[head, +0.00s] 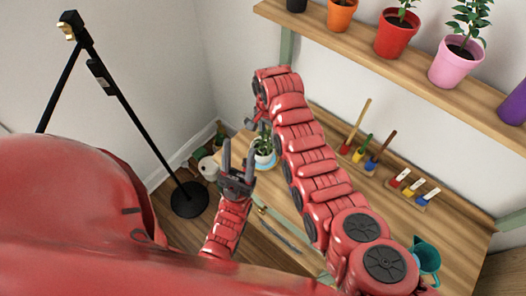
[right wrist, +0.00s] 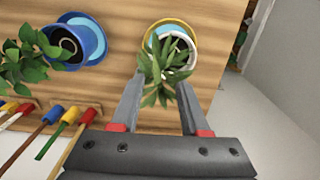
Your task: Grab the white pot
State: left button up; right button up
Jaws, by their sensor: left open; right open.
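The white pot (head: 264,158) holds a small green plant and stands on the wooden table in the head view, beside my right arm. In the right wrist view the white pot (right wrist: 191,46) sits within a round yellow-and-blue dish (right wrist: 152,40), its plant covering much of it. My right gripper (right wrist: 163,82) is open, its fingertips just short of the pot on either side of the lower leaves. Whether they touch the leaves I cannot tell. My left gripper (head: 238,158) is open and empty, fingers pointing up, left of the pot in the head view.
In the right wrist view a blue pot (right wrist: 98,40) with a leafy plant stands left of the white pot. Small tools (head: 366,148) with coloured handles line the table's back. A shelf (head: 340,42) holds potted plants above. A teal watering can (head: 427,262) stands right.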

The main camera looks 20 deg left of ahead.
jog(key=shift+f+p, duration=0.3)
jog(key=shift+f, duration=1.05)
grip_shut()
dwell(0.5)
